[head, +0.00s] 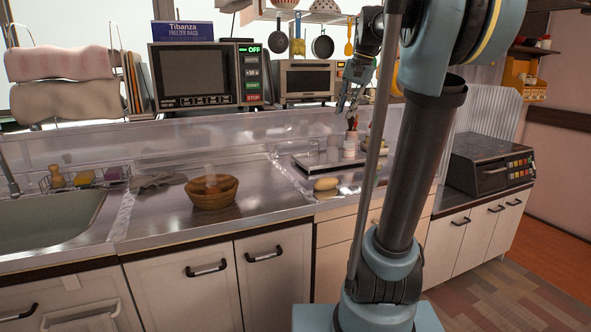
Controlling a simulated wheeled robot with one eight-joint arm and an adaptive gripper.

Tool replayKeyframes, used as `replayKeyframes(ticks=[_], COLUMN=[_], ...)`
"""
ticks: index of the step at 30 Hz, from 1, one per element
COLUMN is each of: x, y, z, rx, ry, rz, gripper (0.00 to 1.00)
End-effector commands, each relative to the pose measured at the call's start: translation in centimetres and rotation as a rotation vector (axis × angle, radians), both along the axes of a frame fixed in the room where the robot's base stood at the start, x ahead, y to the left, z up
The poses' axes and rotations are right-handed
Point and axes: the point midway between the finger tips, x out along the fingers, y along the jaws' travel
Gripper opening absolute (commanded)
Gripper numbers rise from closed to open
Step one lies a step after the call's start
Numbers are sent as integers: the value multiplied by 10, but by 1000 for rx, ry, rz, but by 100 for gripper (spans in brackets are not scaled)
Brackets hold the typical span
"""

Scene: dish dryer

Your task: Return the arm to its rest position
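My gripper (347,98) is up above the counter in the head view, in front of the small oven and left of my arm's column. It is small and partly dark in the picture. Its fingers point down, and I see nothing held between them, but I cannot tell how far apart they are. My arm (425,150) rises through the right half of the view and hides part of the counter behind it.
The steel counter (150,215) carries a wooden bowl (212,192), a grey cloth (158,180) and a yellowish item (326,184). A sink (50,220) is at left. A microwave (205,75) and small oven (308,80) stand behind. Pans hang above.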

Motion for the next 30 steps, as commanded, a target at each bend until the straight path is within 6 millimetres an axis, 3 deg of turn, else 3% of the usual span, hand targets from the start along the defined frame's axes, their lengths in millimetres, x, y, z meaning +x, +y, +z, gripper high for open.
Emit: replayKeyframes(ticks=[1,11,21,27,30], x=[-17,-113,-208,-252,-265], y=[1,-1,-9,-15,-18], z=[-14,-114,-236,-302,-323], rx=[-16,-125,-237,-294,-311], ry=[-4,-36,-60,-69,-71], rz=[21,174,336,418,445], gripper=[21,21,21,21,21])
